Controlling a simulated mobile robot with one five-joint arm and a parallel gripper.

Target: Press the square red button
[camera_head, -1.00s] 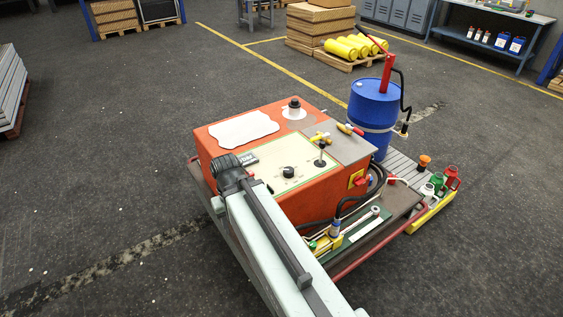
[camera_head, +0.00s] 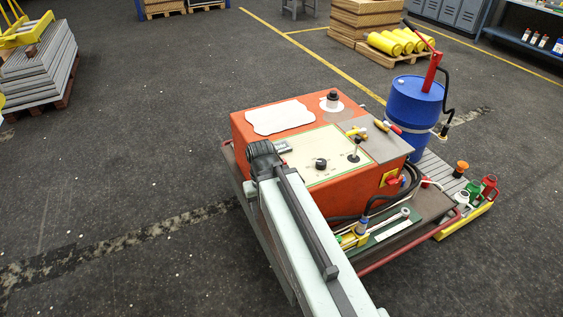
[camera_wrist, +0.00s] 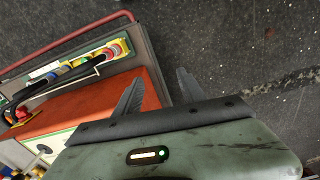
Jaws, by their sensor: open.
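I cannot make out a square red button in either view. A red switch on a yellow plate (camera_head: 391,179) sits on the right end of the orange machine (camera_head: 262,122). The machine's cream top panel (camera_head: 327,143) carries a black knob (camera_head: 321,163), a small lever (camera_head: 355,150) and a grey display (camera_head: 283,146). In the wrist view my gripper (camera_wrist: 158,76) is open and empty, its two dark fingers apart. Its left finger overlaps the orange machine side (camera_wrist: 95,100); its right finger is over dark floor.
The machine stands on a cart with a red rail (camera_head: 400,245). A blue drum with a red pump (camera_head: 414,105) stands behind its right end, near several coloured cans (camera_head: 470,190). Stacked grey slabs (camera_head: 40,75) stand far left.

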